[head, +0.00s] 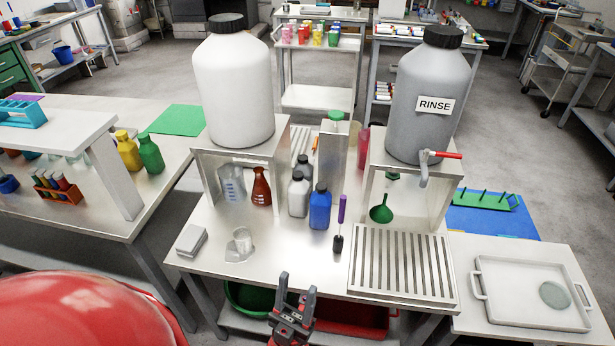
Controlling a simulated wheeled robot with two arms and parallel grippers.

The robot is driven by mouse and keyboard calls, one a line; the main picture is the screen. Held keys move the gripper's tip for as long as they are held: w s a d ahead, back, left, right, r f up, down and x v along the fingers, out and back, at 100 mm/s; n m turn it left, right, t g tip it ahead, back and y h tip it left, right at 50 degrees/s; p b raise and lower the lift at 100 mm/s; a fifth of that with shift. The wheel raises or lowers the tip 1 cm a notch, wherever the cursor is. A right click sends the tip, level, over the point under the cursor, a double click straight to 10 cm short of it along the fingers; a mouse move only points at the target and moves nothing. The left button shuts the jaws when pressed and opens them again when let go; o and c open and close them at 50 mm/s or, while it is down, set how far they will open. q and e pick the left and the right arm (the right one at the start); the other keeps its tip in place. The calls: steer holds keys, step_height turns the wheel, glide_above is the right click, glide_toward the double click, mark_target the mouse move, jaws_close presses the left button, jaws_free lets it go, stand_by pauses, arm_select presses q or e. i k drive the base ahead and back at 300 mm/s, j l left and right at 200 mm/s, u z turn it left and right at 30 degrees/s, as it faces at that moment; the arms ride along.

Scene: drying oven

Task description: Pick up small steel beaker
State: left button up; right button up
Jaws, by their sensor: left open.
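The small steel beaker (241,240) is a shiny pale cup standing upright near the front left of the steel table (290,262). Its surface blends with the table, so its rim and edges are hard to make out. My left gripper (297,287) is at the table's front edge, below and to the right of the beaker in the head view. Its two dark fingers are apart with nothing between them. It does not touch the beaker. My right gripper is not in view.
A small grey box (191,240) lies left of the beaker. Behind are a grey bottle (299,195), a blue bottle (320,208) and a brown flask (261,187). A slotted drain rack (403,264) lies to the right. The tabletop around the beaker is mostly clear.

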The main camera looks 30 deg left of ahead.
mark_target(241, 236)
steer(key=u, duration=1.25)
